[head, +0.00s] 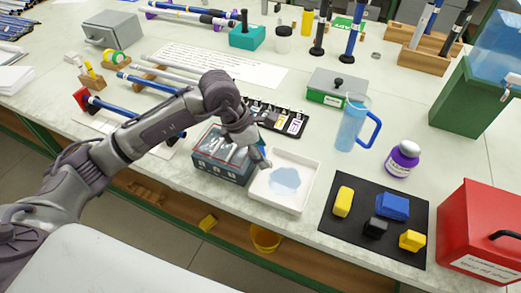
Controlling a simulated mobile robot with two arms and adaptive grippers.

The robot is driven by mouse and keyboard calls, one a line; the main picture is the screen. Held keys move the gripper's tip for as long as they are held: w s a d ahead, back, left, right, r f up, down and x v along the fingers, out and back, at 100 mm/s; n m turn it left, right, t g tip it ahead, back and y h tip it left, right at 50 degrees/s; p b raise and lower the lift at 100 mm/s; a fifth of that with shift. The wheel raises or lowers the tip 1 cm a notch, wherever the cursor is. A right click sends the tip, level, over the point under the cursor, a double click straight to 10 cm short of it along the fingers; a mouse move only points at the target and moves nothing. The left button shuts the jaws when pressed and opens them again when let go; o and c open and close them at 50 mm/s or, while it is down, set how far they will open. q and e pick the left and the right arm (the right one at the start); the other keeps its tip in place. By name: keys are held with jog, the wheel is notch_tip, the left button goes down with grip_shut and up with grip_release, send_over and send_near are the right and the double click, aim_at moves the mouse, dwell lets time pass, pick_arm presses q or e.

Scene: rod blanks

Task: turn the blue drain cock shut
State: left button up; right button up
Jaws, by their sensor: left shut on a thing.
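A grey-blue box (215,168) with a windowed side stands at the middle of the table. A white tray (308,178) sits against its right side, with a pale blue puddle (285,181) in it. My right gripper is out of view.
A blue jug (351,125), a purple-labelled bottle (403,158) and a black mat (330,224) with coloured blocks stand to the right. A red box (480,225) is at the right edge. A black rack (283,120) of small items lies just behind the gripper.

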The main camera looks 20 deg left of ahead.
pick_arm(q)
jog(key=shift+w+a+f+m+g+b, duration=0.1)
jog(key=shift+m+g+b, duration=0.15)
jog(key=shift+m+b, duration=0.7)
jog(key=shift+a+f+m+g+b, duration=0.1)
jog(key=shift+m+g+b, duration=0.3)
jog(key=shift+b, duration=0.85)
jog(key=m+b, duration=0.2)
jog(key=shift+a+r+m+g+h+b, duration=0.1)
jog(key=shift+r+m+g+h+b, duration=0.05)
jog(key=shift+m+g+h+b, duration=0.2)
jog(key=shift+r+m+b, duration=0.15)
jog(key=shift+m+b, duration=0.2)
jog(key=shift+m, duration=0.25)
jog(key=o, duration=0.9)
